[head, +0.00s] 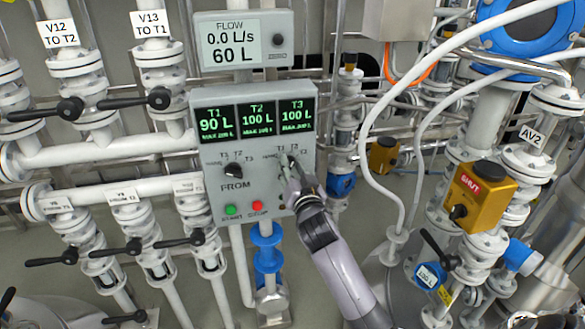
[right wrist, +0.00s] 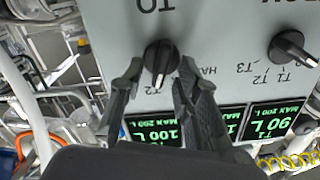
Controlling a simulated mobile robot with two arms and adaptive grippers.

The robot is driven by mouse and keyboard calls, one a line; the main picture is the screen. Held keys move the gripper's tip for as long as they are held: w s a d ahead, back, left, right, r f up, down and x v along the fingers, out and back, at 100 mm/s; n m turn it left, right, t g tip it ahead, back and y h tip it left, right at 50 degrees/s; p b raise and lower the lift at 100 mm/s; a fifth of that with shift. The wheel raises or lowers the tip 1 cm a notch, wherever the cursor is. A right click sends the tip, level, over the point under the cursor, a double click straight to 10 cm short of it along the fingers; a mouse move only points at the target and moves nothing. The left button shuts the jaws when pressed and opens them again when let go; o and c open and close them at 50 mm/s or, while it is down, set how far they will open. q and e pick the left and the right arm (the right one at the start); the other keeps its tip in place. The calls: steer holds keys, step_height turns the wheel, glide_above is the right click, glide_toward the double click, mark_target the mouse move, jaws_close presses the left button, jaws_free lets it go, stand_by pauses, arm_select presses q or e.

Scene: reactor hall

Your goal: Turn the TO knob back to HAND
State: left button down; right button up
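The grey control panel (head: 254,195) carries two black knobs under green tank displays. The TO knob (right wrist: 160,57) shows in the right wrist view, which sees the panel upside down. Its pale pointer line points toward the T2 label. The HAND label (right wrist: 208,71) is partly covered by a finger. My right gripper (right wrist: 161,64) is open, with one fingertip on each side of the TO knob; I cannot tell whether they touch it. In the head view my right gripper (head: 291,168) covers most of the knob. My left gripper is not in view.
The FROM knob (head: 233,170) is left of the gripper. Green START (head: 231,210) and red STOP (head: 257,206) buttons sit below. A flow display (head: 243,41) reads 0.0 L/s, 60 L. Valve pipes (head: 75,80) stand left; white hoses (head: 372,150) hang right of my arm.

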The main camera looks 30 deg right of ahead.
steer(key=shift+c, duration=0.4)
jaws_close()
steer(key=shift+n, duration=0.3)
steer(key=n+p, duration=0.1)
steer(key=n, duration=0.3)
steer(key=n+p, duration=0.1)
steer(key=n, duration=0.2)
steer(key=shift+a+r+p, duration=0.1)
steer(key=shift+a+p, duration=0.15)
steer(key=shift+p, duration=0.05)
steer(key=shift+w+a+f+n+p, duration=0.15)
steer(key=shift+n+p, duration=0.35)
steer(key=shift+n, duration=1.55)
steer(key=shift+s+a+f+n+p, duration=0.1)
steer(key=shift+n+p, duration=0.35)
steer(key=shift+n, duration=1.6)
